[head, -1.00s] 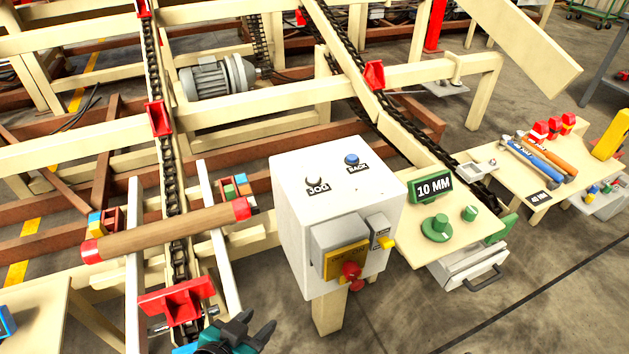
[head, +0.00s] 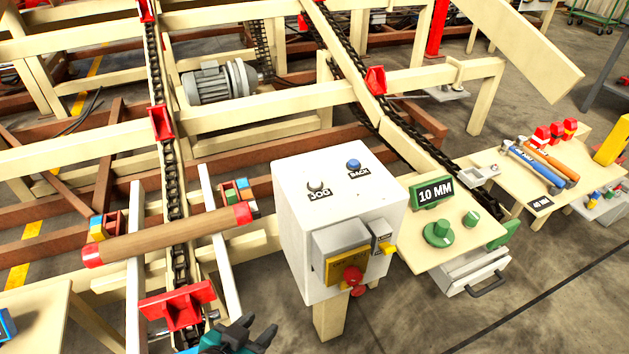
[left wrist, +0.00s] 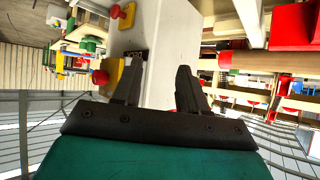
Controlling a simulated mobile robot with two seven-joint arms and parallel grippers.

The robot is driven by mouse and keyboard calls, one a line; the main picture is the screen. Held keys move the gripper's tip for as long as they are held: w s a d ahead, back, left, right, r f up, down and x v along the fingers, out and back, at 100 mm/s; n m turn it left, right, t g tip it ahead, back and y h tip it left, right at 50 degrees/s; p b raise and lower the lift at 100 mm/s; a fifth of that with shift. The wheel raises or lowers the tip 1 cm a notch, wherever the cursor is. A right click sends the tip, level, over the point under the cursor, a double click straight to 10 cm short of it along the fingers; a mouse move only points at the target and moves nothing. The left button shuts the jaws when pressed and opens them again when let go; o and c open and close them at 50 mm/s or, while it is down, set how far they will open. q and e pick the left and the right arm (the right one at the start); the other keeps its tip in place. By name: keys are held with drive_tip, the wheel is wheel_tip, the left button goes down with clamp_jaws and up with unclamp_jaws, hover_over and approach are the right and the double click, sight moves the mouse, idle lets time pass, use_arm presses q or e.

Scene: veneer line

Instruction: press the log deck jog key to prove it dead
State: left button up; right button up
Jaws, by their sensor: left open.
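The white control box (head: 335,213) stands on a post in the middle of the head view. Its top carries the JOG key (head: 316,186), a pale round button with a dark label, and a blue BACK button (head: 353,165). My left gripper (head: 258,330) is open and empty at the bottom edge, low and to the left of the box, apart from the key. In the left wrist view its two dark fingers (left wrist: 158,82) stand apart with the white box (left wrist: 165,35) beyond them. My right gripper is not in view.
On the box front are a yellow plate with a red knob (head: 352,276) and a padlock-like yellow piece (head: 390,249). A log (head: 170,235) with red ends lies across the chain deck at left. A table with a 10 MM sign (head: 432,192) stands close right.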

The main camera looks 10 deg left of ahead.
use_arm(q)
drive_tip(key=shift+c, duration=0.3)
drive_tip(key=shift+s, duration=0.1)
clamp_jaws()
idle(1.3)
